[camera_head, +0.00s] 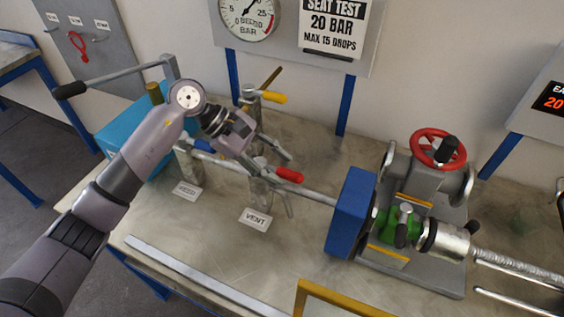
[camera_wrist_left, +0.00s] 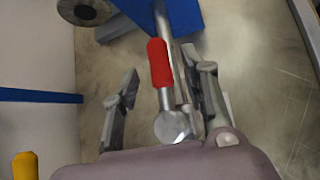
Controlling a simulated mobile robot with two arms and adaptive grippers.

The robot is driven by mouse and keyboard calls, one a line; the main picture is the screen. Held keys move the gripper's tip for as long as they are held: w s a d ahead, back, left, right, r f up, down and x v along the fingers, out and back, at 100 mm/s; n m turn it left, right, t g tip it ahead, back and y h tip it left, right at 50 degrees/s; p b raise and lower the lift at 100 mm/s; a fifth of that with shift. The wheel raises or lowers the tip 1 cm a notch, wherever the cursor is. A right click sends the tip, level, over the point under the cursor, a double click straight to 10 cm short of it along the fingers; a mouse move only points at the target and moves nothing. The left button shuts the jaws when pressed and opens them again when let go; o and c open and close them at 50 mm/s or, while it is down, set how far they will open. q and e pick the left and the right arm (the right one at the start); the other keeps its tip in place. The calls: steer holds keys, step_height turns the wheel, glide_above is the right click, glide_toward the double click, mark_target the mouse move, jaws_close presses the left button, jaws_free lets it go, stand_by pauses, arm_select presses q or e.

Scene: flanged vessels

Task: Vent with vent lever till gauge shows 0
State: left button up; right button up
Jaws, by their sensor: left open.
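The vent lever has a red grip (camera_head: 290,175) on a metal stem behind the VENT label (camera_head: 255,218). It also shows in the left wrist view (camera_wrist_left: 159,62), reaching forward over a pipe. My left gripper (camera_head: 286,184) is open, with one finger on each side of the lever in the wrist view (camera_wrist_left: 168,80). I cannot tell whether a finger touches it. The round white gauge (camera_head: 249,14) is at the top, cut by the picture edge; its dark needle points up and right, and its exact reading is unclear. My right gripper is not in view.
A yellow lever (camera_head: 273,97) stands behind my left gripper, and a blue lever (camera_head: 203,147) is beside it near the FEED label (camera_head: 185,190). A blue block (camera_head: 350,212) and a vise-like fixture with a red handwheel (camera_head: 439,147) stand to the right. The front bench is mostly clear.

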arm_select(q)
steer(key=shift+x, duration=1.15)
steer(key=shift+c, duration=0.6)
jaws_close()
